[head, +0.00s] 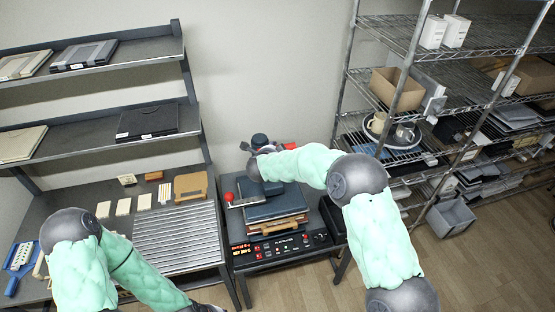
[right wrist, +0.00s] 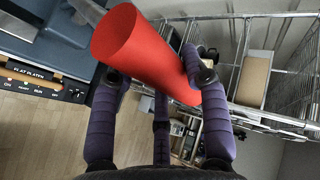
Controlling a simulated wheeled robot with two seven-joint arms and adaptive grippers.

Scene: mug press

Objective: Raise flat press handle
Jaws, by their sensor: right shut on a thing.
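The flat press (head: 275,212) stands on a dark stand in the middle of the head view, with dark blue plates above a wooden layer. Its front panel (head: 280,250) has lit red digits and several buttons. The red press handle (head: 290,146) shows partly behind my right arm. In the right wrist view the handle (right wrist: 140,45) is a thick red cylinder, tilted, between the purple fingers of my right gripper (right wrist: 160,72). The right gripper is shut on it. My left arm comes in at the lower left; its gripper is below the picture edge.
A small red knob (head: 229,197) sits at the press's left side. A ribbed metal surface (head: 178,238) and a table with small blocks (head: 145,202) lie to the left. A wire rack (head: 440,100) with boxes stands at the right. The wooden floor (head: 475,265) is open at the lower right.

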